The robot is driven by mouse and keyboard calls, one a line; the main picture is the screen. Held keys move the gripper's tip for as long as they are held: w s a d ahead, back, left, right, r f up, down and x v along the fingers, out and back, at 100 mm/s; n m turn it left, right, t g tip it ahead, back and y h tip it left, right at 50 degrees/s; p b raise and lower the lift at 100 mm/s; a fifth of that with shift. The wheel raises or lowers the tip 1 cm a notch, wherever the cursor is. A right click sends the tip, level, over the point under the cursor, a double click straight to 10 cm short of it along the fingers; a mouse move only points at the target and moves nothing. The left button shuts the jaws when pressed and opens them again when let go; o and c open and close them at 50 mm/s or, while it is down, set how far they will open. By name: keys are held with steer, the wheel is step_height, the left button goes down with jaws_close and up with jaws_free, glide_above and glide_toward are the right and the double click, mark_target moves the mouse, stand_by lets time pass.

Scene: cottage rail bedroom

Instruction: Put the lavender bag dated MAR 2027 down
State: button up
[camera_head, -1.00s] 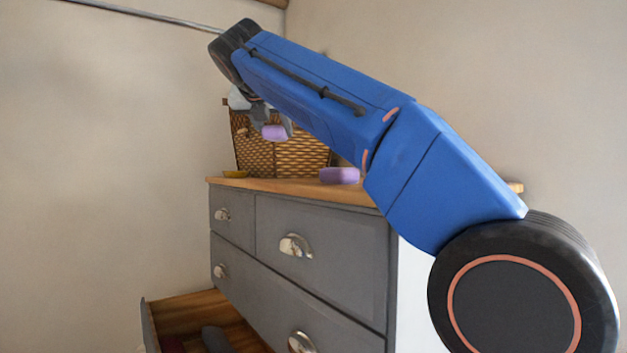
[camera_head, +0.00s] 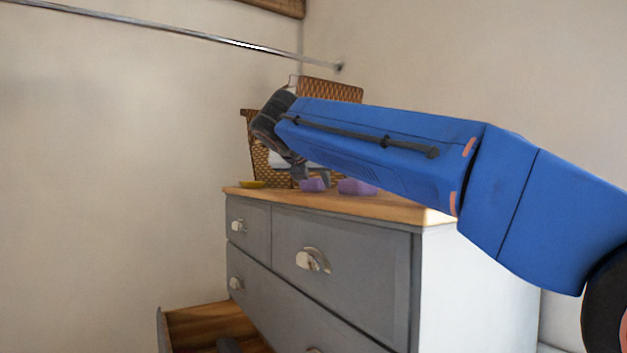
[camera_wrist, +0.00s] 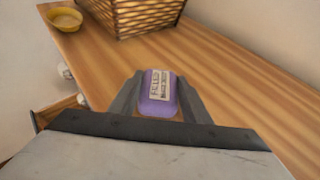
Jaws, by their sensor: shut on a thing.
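My gripper (camera_wrist: 158,97) is shut on a lavender bag (camera_wrist: 157,106), a small purple block with a pale printed label. The label is too blurred to read its date. In the head view the held lavender bag (camera_head: 313,185) is low over the wooden top of the grey dresser (camera_head: 400,208), near its front edge; I cannot tell if it touches. A second purple bag (camera_head: 357,187) lies on the dresser top just to the right of it, and my arm partly covers that one.
A wicker basket (camera_wrist: 135,12) stands behind the held bag, with a yellow dish (camera_wrist: 65,19) to its left. A lower drawer (camera_head: 212,322) is open at the front left. A metal rail (camera_head: 210,37) runs above. Bare wood (camera_wrist: 225,75) lies right of the bag in the wrist view.

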steer(key=shift+f, duration=0.1)
steer(key=o, duration=1.1)
steer(key=shift+s, duration=0.2)
steer(key=v, duration=1.1)
steer(key=shift+s+r, duration=0.25)
steer(key=shift+s, duration=0.05)
